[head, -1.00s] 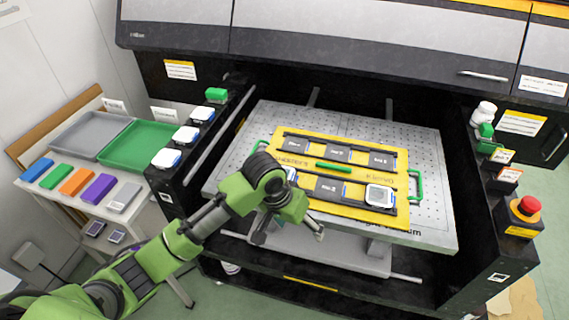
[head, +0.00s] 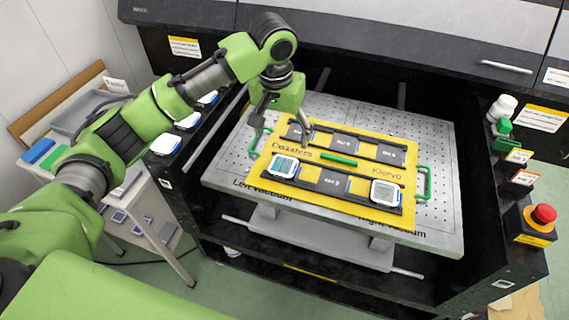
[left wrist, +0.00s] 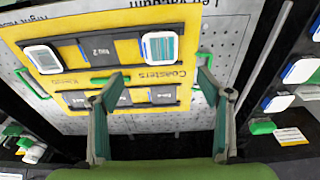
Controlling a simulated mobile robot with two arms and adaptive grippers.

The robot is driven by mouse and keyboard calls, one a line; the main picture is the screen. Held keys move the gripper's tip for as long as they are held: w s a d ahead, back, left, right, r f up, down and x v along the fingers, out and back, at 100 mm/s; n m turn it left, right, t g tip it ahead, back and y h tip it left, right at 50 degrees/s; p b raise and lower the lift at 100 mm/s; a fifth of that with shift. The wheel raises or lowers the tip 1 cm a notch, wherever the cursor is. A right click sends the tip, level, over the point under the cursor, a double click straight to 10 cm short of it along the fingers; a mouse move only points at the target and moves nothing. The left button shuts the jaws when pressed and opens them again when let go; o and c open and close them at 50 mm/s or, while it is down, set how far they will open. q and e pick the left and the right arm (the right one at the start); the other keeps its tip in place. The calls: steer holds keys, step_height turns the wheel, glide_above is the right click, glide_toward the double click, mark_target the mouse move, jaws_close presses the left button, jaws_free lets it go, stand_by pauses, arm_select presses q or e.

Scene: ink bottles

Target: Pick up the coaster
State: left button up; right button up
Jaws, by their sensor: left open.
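A coaster with teal stripes and a white rim (head: 283,165) lies in the front left slot of the yellow board (head: 320,193). It also shows in the left wrist view (left wrist: 159,47). A second, pale grey coaster (head: 385,193) lies in the front right slot, seen also in the left wrist view (left wrist: 44,59). My left gripper (head: 280,137) is open and empty above the board's back left corner, behind the striped coaster. In the left wrist view, a pale square (left wrist: 162,94) shows in the slot between its fingers; I cannot tell what it is. My right gripper is out of view.
The board rests on a perforated metal bed (head: 432,150) inside the printer. A green handle (head: 424,182) stands at its right end. A red stop button (head: 543,214) is at the right. A side table with trays stands left.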

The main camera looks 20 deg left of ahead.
arm_select(q)
glide_above(283, 165)
steer(key=s, duration=0.1)
step_height(283, 165, down, 6)
steer(key=shift+s+d+f+p, duration=0.1)
steer(key=shift+p, duration=0.25)
steer(key=shift+f, duration=0.25)
steer(key=shift+f+p, duration=0.4)
steer(key=shift+f, duration=0.2)
steer(key=f, duration=0.4)
steer(key=shift+w+f+p, duration=0.1)
steer(key=shift+w+p, duration=0.3)
steer(key=c, duration=1.3)
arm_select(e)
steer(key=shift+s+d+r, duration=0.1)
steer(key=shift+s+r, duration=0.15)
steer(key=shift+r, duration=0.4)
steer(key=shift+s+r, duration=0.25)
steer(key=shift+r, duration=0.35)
